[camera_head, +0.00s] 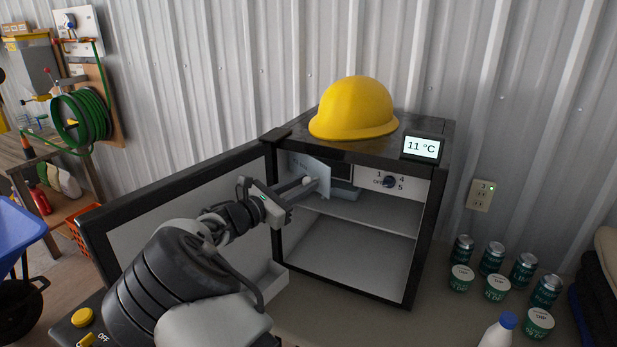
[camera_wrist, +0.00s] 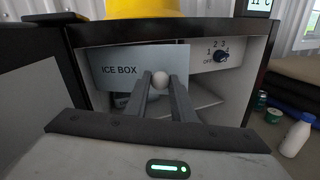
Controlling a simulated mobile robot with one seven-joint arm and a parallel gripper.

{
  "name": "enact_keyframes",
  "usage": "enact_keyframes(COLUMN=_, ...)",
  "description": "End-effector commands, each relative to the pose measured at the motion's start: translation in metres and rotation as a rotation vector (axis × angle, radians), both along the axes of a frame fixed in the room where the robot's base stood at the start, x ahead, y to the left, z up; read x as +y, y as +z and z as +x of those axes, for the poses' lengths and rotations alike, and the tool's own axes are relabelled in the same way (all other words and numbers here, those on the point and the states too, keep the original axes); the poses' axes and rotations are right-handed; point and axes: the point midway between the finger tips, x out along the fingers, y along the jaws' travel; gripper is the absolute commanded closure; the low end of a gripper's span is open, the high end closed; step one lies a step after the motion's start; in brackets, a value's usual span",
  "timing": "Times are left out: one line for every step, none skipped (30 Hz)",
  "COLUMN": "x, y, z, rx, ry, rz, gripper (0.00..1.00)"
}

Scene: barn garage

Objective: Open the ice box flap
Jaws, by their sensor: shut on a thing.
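The ice box flap (camera_head: 322,173) is a pale panel at the upper left inside the small open fridge (camera_head: 412,255). It stands swung out at an angle in the head view, with part of the compartment showing behind it. In the wrist view the flap (camera_wrist: 115,68) carries the words ICE BOX and a round white knob (camera_wrist: 160,79) at its right side. My gripper (camera_head: 309,182) reaches in past the open fridge door (camera_head: 180,205). Its two fingers (camera_wrist: 161,85) are shut on the knob, one on each side.
A yellow hard hat (camera_head: 355,108) and a temperature display (camera_head: 422,147) sit on top of the fridge. A dial (camera_head: 389,182) is right of the flap. Several cans (camera_head: 492,258) and a white bottle (camera_head: 499,331) stand on the table to the right.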

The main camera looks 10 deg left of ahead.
Motion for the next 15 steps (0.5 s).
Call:
enact_keyframes(x=0.0020, y=0.0025, z=0.0005, rx=-0.003, ry=0.003, rz=0.000, gripper=1.00)
enact_keyframes(x=0.0019, y=0.0023, z=0.0005, rx=-0.003, ry=0.003, rz=0.000, gripper=1.00)
enact_keyframes(x=0.0019, y=0.0023, z=0.0005, rx=-0.003, ry=0.004, rz=0.001, gripper=1.00)
enact_keyframes(x=0.0019, y=0.0023, z=0.0005, rx=-0.003, ry=0.004, rz=0.001, gripper=1.00)
enact_keyframes(x=0.0019, y=0.0022, z=0.0005, rx=-0.003, ry=0.004, rz=0.001, gripper=1.00)
enact_keyframes(x=0.0019, y=0.0022, z=0.0005, rx=-0.003, ry=0.004, rz=0.001, gripper=1.00)
enact_keyframes(x=0.0019, y=0.0022, z=0.0005, rx=-0.003, ry=0.005, rz=0.001, gripper=1.00)
enact_keyframes(x=0.0019, y=0.0022, z=0.0005, rx=-0.003, ry=0.005, rz=0.001, gripper=0.72)
enact_keyframes(x=0.0019, y=0.0021, z=0.0004, rx=-0.003, ry=0.005, rz=0.001, gripper=0.66)
enact_keyframes(x=0.0018, y=0.0020, z=0.0004, rx=-0.003, ry=0.005, rz=0.001, gripper=0.61)
enact_keyframes(x=0.0016, y=0.0017, z=0.0004, rx=-0.002, ry=0.004, rz=0.002, gripper=0.59)
enact_keyframes(x=0.0014, y=0.0014, z=0.0004, rx=-0.002, ry=0.004, rz=0.002, gripper=0.59)
enact_keyframes(x=0.0013, y=0.0012, z=0.0003, rx=-0.002, ry=0.003, rz=0.002, gripper=0.59)
enact_keyframes(x=0.0012, y=0.0010, z=0.0003, rx=-0.002, ry=0.003, rz=0.002, gripper=0.59)
enact_keyframes(x=0.0011, y=0.0008, z=0.0002, rx=-0.002, ry=0.003, rz=0.001, gripper=0.59)
